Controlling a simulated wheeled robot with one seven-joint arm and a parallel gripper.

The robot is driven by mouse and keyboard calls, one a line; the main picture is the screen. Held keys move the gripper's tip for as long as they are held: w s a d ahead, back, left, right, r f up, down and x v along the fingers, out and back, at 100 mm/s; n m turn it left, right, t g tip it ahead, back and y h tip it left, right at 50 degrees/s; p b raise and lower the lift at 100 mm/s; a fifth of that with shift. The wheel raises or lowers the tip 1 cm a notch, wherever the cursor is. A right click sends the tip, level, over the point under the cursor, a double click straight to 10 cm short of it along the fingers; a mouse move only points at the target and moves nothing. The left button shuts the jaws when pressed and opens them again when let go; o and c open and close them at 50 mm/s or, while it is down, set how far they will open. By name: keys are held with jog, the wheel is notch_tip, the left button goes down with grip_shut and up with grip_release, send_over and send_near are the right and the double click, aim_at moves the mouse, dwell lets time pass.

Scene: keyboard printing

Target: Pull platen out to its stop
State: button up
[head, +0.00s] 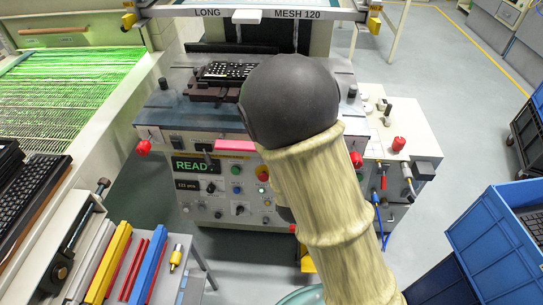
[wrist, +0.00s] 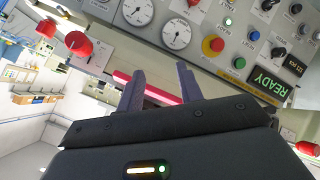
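The printing machine (head: 170,105) stands ahead of me, with a black keyboard (head: 228,71) on a dark brown holder (head: 203,91) on its top. I cannot tell exactly where the platen's edges run. A pink-red bar (head: 233,146) shows on the machine's front edge, partly hidden by my arm. My gripper is hidden behind my arm in the head view. In the wrist view my gripper (wrist: 160,88) is open, its two dark fingers apart. The pink-red bar (wrist: 158,93) shows between and behind the fingers; I cannot tell whether they touch it.
The front panel carries a READY display (head: 194,166), gauges (wrist: 177,34) and red knobs (head: 143,147). The screen frame (head: 250,14) hangs above the back. A drying rack (head: 70,90) stands left, blue crates (head: 500,235) right. Grey floor is open at the right.

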jog(key=s+a+f+n+t+y+b, duration=0.1)
jog(key=s+a+f+n+t+b, duration=0.1)
jog(key=a+n+t+b, duration=0.8)
jog(key=shift+f+n+t+y, duration=0.4)
jog(key=shift+f+n, duration=0.2)
jog(key=shift+n, duration=0.1)
jog(key=b+x, duration=0.1)
jog(key=x, duration=1.6)
jog(key=shift+w, duration=0.25)
grip_shut()
